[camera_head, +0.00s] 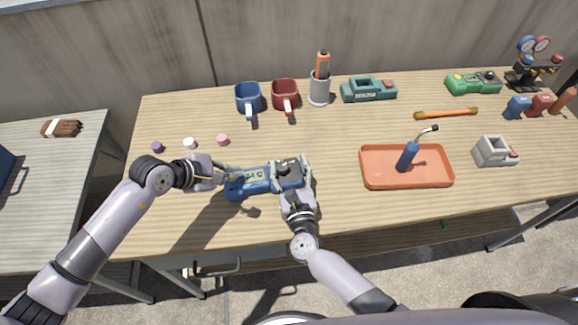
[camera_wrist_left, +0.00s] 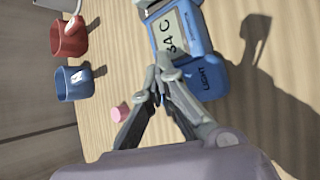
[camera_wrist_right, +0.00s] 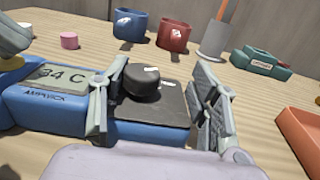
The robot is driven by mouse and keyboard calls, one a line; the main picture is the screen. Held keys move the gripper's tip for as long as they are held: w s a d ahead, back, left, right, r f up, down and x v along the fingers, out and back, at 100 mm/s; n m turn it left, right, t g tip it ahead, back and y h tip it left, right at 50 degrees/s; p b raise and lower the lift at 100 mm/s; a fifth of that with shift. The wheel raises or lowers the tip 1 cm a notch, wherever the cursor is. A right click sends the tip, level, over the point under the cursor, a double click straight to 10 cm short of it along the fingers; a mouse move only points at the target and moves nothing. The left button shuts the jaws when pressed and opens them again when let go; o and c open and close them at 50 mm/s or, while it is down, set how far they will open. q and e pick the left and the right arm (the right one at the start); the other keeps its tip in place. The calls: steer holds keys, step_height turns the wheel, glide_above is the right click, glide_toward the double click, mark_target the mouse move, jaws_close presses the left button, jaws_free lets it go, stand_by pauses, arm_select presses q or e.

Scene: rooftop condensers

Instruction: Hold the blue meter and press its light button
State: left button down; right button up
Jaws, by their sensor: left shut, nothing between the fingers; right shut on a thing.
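The blue meter (camera_head: 262,187) lies near the front edge of the wooden table. Its grey display reads "34 C" in the right wrist view (camera_wrist_right: 62,75). A black knob (camera_wrist_right: 142,82) sits on its dark panel. My right gripper (camera_head: 296,182) is shut across the meter's knob end, one finger on each side. My left gripper (camera_head: 226,178) is shut and empty at the other end. In the left wrist view its tips (camera_wrist_left: 160,78) are close to the "LIGHT" label (camera_wrist_left: 208,77). The button is mostly hidden by the fingers; I cannot tell whether they touch it.
Blue mug (camera_head: 248,100), red mug (camera_head: 285,95) and grey cup (camera_head: 319,90) stand behind the meter. Small caps, including a pink one (camera_head: 222,140), lie behind the left gripper. An orange tray (camera_head: 375,181) is to the right. Teal (camera_head: 368,95) and green (camera_head: 472,84) devices stand further back.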

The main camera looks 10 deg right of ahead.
stand_by(0.4)
arm_select(q)
steer(key=shift+r, duration=0.45)
step_height(320, 180, up, 6)
arm_select(e)
steer(key=o, duration=1.7)
steer(key=shift+c, duration=0.2)
steer(key=shift+o, duration=0.2)
steer(key=o, duration=0.4)
